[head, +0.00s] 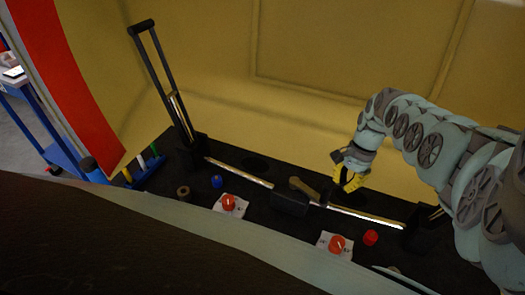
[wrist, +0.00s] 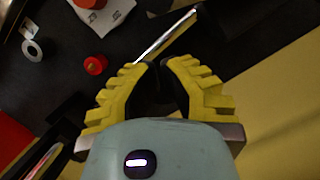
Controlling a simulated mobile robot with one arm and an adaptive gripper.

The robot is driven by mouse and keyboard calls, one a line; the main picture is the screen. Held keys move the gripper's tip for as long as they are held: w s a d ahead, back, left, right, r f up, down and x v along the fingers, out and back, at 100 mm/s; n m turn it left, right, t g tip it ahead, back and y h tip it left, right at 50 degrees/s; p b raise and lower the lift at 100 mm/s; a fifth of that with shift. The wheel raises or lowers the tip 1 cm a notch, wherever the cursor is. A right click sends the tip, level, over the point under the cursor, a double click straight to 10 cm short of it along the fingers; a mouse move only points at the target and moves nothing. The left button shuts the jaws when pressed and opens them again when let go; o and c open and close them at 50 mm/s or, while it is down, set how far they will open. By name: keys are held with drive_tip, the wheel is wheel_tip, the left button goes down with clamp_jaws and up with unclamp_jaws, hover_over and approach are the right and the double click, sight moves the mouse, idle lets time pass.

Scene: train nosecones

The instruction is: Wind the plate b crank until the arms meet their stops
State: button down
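In the head view, a crank with a brownish arm (head: 303,187) sits on a black block (head: 290,204) in the middle of the black bench. Shiny rods run from the block to the left (head: 240,173) and right (head: 365,217). A tall black arm frame (head: 168,80) stands raised at the left end. The right end is partly hidden by my arm. My gripper (head: 347,184) is right of the crank, apart from it, its yellow fingers parted. In the wrist view my gripper (wrist: 164,66) shows a gap between its fingertips, with dark shapes behind. No plate letter is legible.
White plates with red knobs (head: 228,203) (head: 336,244) lie along the front. A blue cap (head: 216,181), a red cap (head: 370,237) and a ring (head: 183,191) are nearby. A yellow wall (head: 330,60) rises behind the bench.

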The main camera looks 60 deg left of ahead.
drive_tip(key=shift+s+d+r+p, duration=0.1)
drive_tip(key=shift+s+r+p, duration=0.05)
drive_tip(key=shift+s+p, duration=0.5)
drive_tip(key=shift+s+r+p, duration=0.1)
drive_tip(key=shift+s+p, duration=0.3)
drive_tip(key=shift+s, duration=0.3)
drive_tip(key=shift+s+d+m+p, duration=0.3)
drive_tip(key=shift+s+m+p, duration=0.5)
drive_tip(key=shift+p, duration=0.2)
